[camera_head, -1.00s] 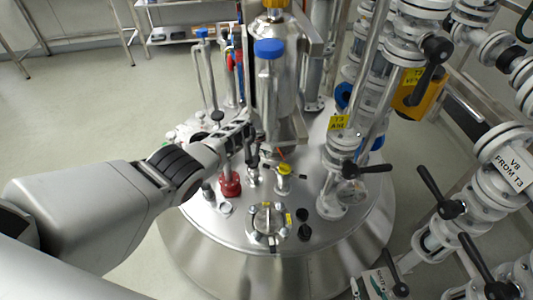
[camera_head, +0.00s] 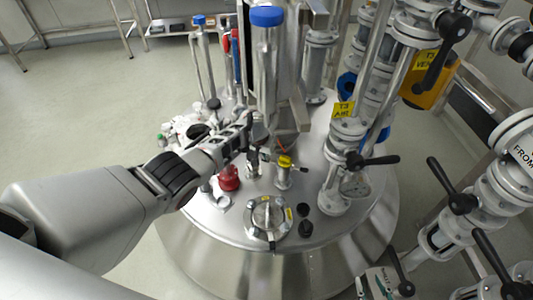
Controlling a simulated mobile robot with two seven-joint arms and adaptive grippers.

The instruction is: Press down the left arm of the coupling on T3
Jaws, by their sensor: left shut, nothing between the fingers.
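The T3 vessel lid (camera_head: 235,225) is a round steel top in the middle of the view, crowded with fittings. My left gripper (camera_head: 247,132) reaches in from the left, shut and empty. Its tips are up and left of the yellow-topped fitting, over a dark slim fitting (camera_head: 253,166). I cannot tell whether they touch anything. My right gripper is not in view.
A red fitting (camera_head: 229,178) stands below my left gripper. A steel column with a blue cap (camera_head: 267,16) rises just behind the tips. A valve with a black handle (camera_head: 372,160) and pipes crowd the right. A round hatch (camera_head: 268,214) lies at the front.

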